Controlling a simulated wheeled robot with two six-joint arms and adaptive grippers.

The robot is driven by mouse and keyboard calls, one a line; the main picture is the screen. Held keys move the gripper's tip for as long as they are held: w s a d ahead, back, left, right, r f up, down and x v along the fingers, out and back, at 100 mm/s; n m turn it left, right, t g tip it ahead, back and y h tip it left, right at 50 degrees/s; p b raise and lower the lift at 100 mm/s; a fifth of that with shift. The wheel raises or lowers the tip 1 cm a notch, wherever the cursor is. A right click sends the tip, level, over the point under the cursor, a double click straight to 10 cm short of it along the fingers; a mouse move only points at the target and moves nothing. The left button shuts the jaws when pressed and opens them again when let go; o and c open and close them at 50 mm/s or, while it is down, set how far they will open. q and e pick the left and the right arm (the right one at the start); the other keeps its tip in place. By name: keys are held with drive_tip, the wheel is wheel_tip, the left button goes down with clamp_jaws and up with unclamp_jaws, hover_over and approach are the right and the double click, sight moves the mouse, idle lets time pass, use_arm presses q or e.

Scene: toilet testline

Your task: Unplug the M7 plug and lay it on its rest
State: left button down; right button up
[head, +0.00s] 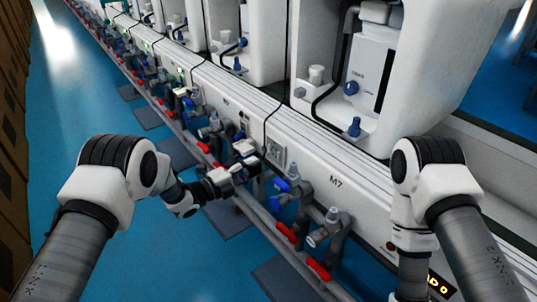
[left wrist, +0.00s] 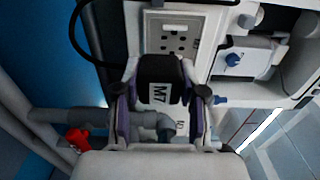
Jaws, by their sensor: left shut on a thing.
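The M7 plug (left wrist: 160,82) is a black block with a white M7 label, seen in the left wrist view. My left gripper (head: 250,167) is shut on it, with one finger on each side of the plug. The grey wall socket (left wrist: 174,34) shows bare holes just beyond the plug, so the plug is out of it. In the head view the socket (head: 276,153) sits on the white panel left of the M7 lettering. I cannot make out the plug's rest. My right arm comes in at the right, but its gripper is out of view.
A black cable (left wrist: 78,30) loops left of the socket. Below the panel run grey pipes with blue valves (head: 281,185) and red handles (head: 287,233), close to my left gripper. A white toilet unit (head: 430,60) stands above the panel. Blue floor (head: 120,265) is open at the left.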

use_arm(q)
drive_tip(key=shift+r+p, duration=2.45)
drive_tip(key=shift+r, duration=1.2)
drive_tip(key=shift+w+d+f, duration=0.1)
drive_tip(key=shift+d, duration=0.05)
drive_tip(key=shift+w+d+b, duration=0.3)
drive_tip(key=shift+d+b, duration=0.1)
drive_tip(key=shift+b, duration=0.1)
drive_tip(key=shift+b+x, duration=1.1)
drive_tip(key=shift+x, duration=0.85)
